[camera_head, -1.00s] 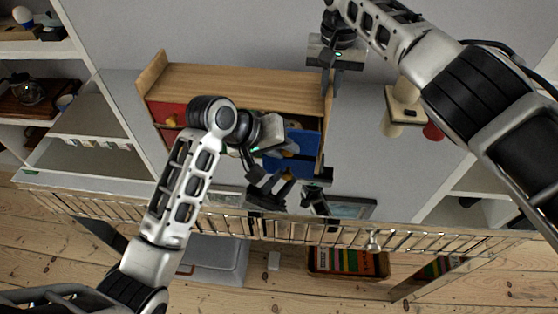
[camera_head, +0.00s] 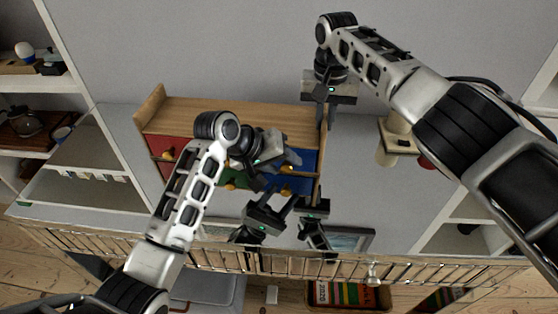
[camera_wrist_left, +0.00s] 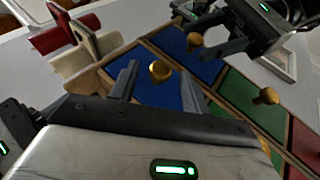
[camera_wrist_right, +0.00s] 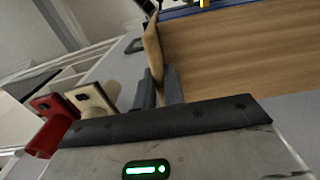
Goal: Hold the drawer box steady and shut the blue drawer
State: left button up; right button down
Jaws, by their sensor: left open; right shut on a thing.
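The drawer box (camera_head: 240,115) has a plain wood top and red, green and blue fronts. The blue drawer (camera_head: 305,162), at its right end, looks about flush with the box front; my left arm partly hides it. In the left wrist view, my open left gripper (camera_wrist_left: 158,85) faces the blue front (camera_wrist_left: 150,96), its fingers either side of the round yellow knob (camera_wrist_left: 160,72); contact is unclear. My right gripper (camera_head: 325,100) is shut on the box's right side panel, which shows as a wooden edge (camera_wrist_right: 153,50) in the right wrist view.
Beige and red objects (camera_head: 392,145) stand right of the box. Dark gripper-like shapes (camera_head: 262,218) show below the fronts, possibly reflections. Shelves flank both sides.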

jog(key=shift+a, duration=0.15)
pick_arm(q)
jog(key=v, duration=1.2)
pick_arm(e)
jog(key=c, duration=1.4)
grip_release()
